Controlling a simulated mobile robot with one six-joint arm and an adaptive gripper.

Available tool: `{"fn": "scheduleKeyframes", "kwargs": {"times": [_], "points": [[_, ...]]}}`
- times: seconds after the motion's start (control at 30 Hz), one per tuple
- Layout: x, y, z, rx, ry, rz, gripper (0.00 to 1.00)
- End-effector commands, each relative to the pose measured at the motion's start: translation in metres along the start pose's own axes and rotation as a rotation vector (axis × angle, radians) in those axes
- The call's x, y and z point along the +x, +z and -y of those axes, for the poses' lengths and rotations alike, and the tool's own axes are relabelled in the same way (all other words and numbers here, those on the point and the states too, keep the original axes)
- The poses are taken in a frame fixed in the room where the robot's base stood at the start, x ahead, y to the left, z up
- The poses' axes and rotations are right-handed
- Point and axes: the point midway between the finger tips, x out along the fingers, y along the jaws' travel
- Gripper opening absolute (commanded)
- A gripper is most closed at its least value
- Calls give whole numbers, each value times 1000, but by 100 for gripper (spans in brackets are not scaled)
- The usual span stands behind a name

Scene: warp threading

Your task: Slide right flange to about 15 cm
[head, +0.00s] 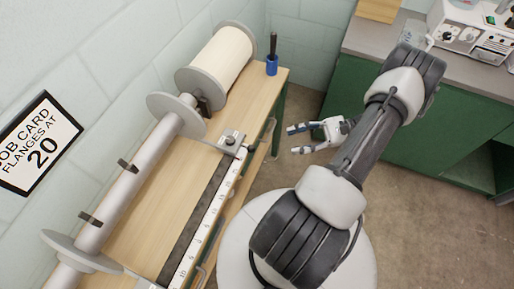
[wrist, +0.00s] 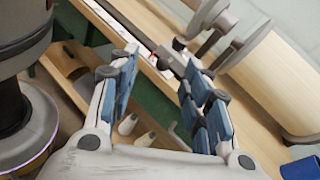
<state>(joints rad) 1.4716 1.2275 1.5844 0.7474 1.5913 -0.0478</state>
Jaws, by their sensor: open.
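In the head view the right flange (head: 160,103) is a grey disc around a pale beam (head: 148,153) above the wooden bench. A thin arm runs from it toward a clamp with a dark knob (head: 231,140) at the far end of the ruler (head: 208,222). The left flange (head: 72,250) is a similar disc at lower left. My gripper (head: 293,140) is open and empty, right of the bench edge and apart from the flange and clamp. In the wrist view its blue-padded fingers (wrist: 160,62) are spread, with the ruler (wrist: 128,28) beyond them.
A cream yarn roll (head: 221,56) with a grey end disc stands past the right flange. A blue cup (head: 271,66) holds a dark-handled tool. A wall card (head: 38,143) reads flanges at 20.

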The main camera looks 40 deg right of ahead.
Motion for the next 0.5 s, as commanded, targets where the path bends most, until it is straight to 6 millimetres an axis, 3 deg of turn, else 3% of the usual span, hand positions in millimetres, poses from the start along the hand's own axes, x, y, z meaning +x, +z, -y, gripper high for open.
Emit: {"fn": "scheduleKeyframes", "kwargs": {"times": [0.03,0.2,0.37,0.5], "points": [[-7,-20,-14,36,-81,34,44],[-20,-57,-41,97,-276,110,44],[-22,-69,-51,114,-350,139,44],[-12,-68,-48,115,-353,144,44]]}}
